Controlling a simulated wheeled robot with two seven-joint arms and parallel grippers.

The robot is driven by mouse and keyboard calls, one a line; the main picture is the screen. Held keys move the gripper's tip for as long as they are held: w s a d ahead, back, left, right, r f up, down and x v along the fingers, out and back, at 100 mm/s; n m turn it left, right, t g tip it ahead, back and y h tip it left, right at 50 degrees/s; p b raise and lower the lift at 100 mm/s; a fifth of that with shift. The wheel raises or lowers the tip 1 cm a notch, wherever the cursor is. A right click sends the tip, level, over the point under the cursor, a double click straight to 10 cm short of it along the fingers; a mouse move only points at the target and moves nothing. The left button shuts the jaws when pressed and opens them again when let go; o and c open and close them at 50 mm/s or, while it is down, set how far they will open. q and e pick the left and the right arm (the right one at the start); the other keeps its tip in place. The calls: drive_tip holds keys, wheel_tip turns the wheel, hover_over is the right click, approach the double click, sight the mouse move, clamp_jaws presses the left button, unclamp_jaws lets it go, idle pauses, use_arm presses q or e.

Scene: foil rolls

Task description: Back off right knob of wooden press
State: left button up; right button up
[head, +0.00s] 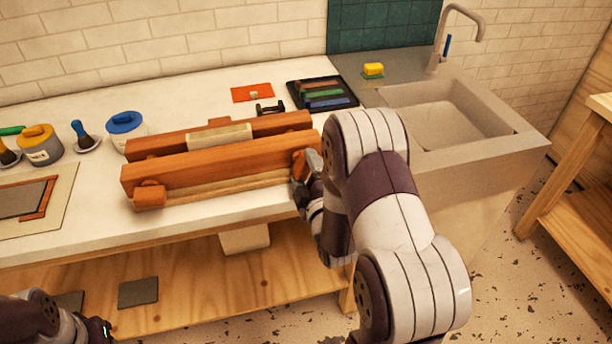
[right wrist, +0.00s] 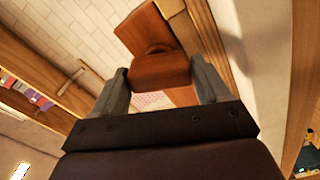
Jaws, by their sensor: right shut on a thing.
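The wooden press (head: 220,161) lies along the front of the white counter, with two reddish beams and a pale block (head: 219,136) between them. Its left knob (head: 149,195) sticks out of the front beam at the left end. Its right knob (head: 300,161) is at the right end, partly hidden by my right gripper (head: 304,178). In the right wrist view the right knob (right wrist: 161,70) is a reddish block between the two grey fingers, and my right gripper is shut on it. My left gripper (head: 104,330) is at the bottom left, low and away from the press; its fingers are barely visible.
Jars with blue (head: 124,124) and yellow (head: 39,144) lids stand left of the press. A black tray (head: 321,94) and an orange card (head: 252,92) lie behind it. A sink (head: 450,110) is at the right. A framed board (head: 28,201) lies at the counter's left.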

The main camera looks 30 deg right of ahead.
drive_tip(key=n+b, duration=0.2)
drive_tip(key=n, duration=0.3)
drive_tip(key=shift+w+r+n+b, duration=0.1)
drive_tip(key=shift+r+n+b, duration=0.05)
drive_tip(key=shift+n+b, duration=0.15)
drive_tip(key=n+b, duration=0.3)
drive_tip(key=n, duration=0.2)
drive_tip(key=shift+d, duration=0.1)
drive_tip(key=n+b, duration=0.4)
drive_tip(key=n, duration=0.2)
drive_tip(key=shift+n, duration=0.3)
drive_tip(key=shift+r+n+b, duration=0.1)
drive_tip(key=shift+n+b, duration=0.95)
drive_tip(key=shift+n, duration=0.65)
drive_tip(key=o, duration=0.8)
drive_tip(key=shift+c, duration=0.2)
drive_tip(key=shift+o, duration=1)
drive_tip(key=shift+w+f, duration=0.15)
drive_tip(key=shift+f, duration=0.05)
